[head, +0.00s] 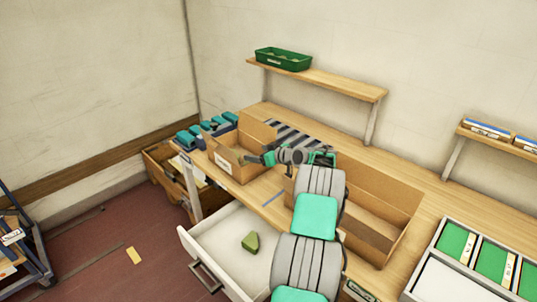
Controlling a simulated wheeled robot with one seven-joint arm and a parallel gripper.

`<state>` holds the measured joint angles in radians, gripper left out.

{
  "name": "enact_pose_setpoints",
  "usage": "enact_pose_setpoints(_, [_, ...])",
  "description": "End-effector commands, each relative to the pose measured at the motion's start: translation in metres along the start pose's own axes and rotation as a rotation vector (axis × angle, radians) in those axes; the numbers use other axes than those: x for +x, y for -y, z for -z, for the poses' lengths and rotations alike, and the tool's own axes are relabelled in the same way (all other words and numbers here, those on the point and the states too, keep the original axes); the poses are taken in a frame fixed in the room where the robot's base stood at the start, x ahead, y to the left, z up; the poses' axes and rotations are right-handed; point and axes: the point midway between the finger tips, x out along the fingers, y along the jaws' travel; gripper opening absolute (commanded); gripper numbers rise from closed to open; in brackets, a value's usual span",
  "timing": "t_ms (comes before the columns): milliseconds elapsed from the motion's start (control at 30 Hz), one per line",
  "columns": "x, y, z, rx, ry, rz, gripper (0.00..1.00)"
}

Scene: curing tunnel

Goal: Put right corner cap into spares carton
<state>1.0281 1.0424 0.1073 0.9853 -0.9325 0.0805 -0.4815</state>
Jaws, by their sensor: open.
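A small olive-green block-like piece (250,242), which may be a corner cap, lies in the open white drawer (212,236). I cannot tell whether it is the right one. A small open cardboard carton (224,164) with a white label stands on the bench, and a larger open carton (408,210) stands to its right. I cannot read which is the spares carton. My gripper (262,159) is open at the right side of the small carton, above the bench. It holds nothing that I can see. My arm hides part of the larger carton and the drawer.
A green tray (283,60) sits on the wall shelf (330,82) above the bench. Several teal-and-dark items (208,128) stand left of the small carton. A compartment tray with green panels (490,262) is at the right. A trolley (20,245) stands on the floor at left.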

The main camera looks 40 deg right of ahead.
Motion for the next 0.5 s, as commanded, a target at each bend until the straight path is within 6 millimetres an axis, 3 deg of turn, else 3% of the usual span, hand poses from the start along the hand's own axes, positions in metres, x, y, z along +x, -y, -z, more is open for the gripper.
enact_pose_setpoints(100, [-0.031,-0.002,-0.001,-0.001,-0.003,-0.004,0.80])
enact_pose_setpoints(233, [-0.057,-0.001,-0.001,-0.001,-0.003,-0.003,0.80])
enact_pose_setpoints(500, [-0.072,0.000,0.001,-0.002,-0.003,0.000,0.80])
